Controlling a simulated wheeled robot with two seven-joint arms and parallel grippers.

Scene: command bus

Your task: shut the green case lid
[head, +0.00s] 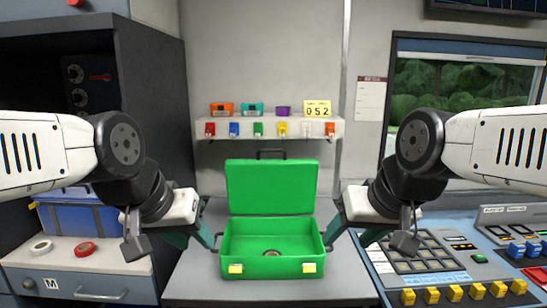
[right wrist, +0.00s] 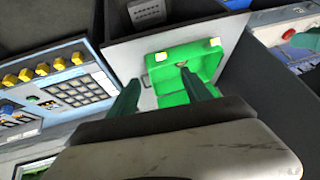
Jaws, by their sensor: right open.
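The green case stands on the grey counter with its lid (head: 272,187) raised roughly upright at the back. Its base (head: 250,270) has two yellow latches at the front, and a small dark round mark or item shows inside. My left gripper (head: 199,246) is beside the case's left side, its fingers apart and empty. My right gripper (head: 346,242) is beside the case's right side, open and empty. In the right wrist view, the fingers (right wrist: 158,80) are spread, with the green case (right wrist: 170,75) beyond them. I cannot tell whether either gripper touches the case.
A wall shelf (head: 215,126) with small coloured boxes and several hanging tags is behind the case. A control console (head: 440,265) with keys and yellow switches is at right. Bare counter (head: 270,291) lies before the case.

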